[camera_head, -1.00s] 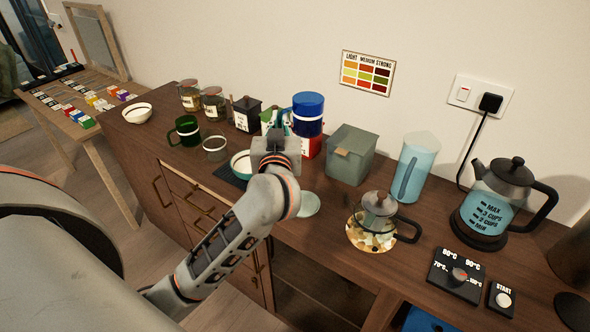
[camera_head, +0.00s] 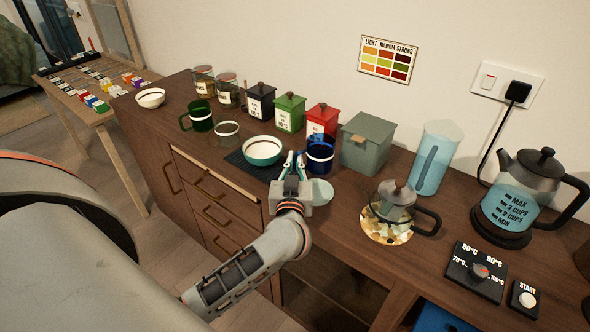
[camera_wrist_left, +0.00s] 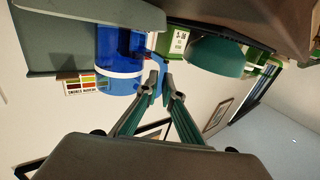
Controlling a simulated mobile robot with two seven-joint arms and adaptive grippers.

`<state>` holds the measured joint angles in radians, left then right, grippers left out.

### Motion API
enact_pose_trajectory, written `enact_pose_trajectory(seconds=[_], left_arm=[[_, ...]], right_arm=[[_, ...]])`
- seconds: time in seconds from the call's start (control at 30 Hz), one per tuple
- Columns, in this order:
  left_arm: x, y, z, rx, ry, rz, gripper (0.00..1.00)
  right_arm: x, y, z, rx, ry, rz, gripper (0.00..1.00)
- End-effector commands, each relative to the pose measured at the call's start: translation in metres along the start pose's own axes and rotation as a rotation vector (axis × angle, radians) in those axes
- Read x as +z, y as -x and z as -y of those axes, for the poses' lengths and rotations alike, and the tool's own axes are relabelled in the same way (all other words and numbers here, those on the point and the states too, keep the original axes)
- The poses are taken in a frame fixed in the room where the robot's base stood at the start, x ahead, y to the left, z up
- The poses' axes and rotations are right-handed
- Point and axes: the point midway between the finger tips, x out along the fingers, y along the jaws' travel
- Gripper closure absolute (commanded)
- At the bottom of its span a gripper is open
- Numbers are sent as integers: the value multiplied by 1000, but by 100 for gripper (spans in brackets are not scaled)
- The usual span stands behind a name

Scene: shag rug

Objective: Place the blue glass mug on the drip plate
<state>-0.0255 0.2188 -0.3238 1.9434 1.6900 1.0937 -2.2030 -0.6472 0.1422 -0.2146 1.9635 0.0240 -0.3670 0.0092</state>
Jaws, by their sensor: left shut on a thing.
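The blue glass mug (camera_head: 320,158) has a white band and stands upright in front of the red canister. In the left wrist view the mug (camera_wrist_left: 120,50) is at the upper left, its handle between the fingertips. My left gripper (camera_head: 293,160) is shut on that handle. I cannot tell whether the mug's base touches the counter. A dark ribbed plate (camera_head: 238,160), seemingly the drip plate, lies left of the gripper, partly covered by a green-and-white bowl (camera_head: 263,150). A pale round disc (camera_head: 320,192) lies right of the gripper. My right gripper is not in view.
Black, green and red (camera_head: 322,120) canisters and a grey-green box (camera_head: 367,142) stand behind. A green mug (camera_head: 198,116) and a clear glass (camera_head: 227,133) are left. A glass teapot (camera_head: 392,210), blue pitcher (camera_head: 434,158) and kettle (camera_head: 522,195) are right.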

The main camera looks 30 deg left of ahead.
Motion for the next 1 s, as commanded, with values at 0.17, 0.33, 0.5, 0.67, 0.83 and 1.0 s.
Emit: enact_pose_trajectory(seconds=[0.17, 0.33, 0.5, 0.67, 0.83, 1.0], left_arm=[[22, 0, 0, 0, 1, 0, 100], [21, 0, 0, 0, 2, -2, 100], [22, 0, 0, 0, 1, -1, 100], [25, 0, 0, 0, 1, 1, 77], [25, 0, 0, 0, 0, 1, 77], [24, 0, 0, 0, 1, 0, 77]], right_arm=[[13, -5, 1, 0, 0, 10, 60], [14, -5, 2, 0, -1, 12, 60], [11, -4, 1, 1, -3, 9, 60], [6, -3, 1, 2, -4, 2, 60], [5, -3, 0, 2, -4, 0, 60], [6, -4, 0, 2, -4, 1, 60]])
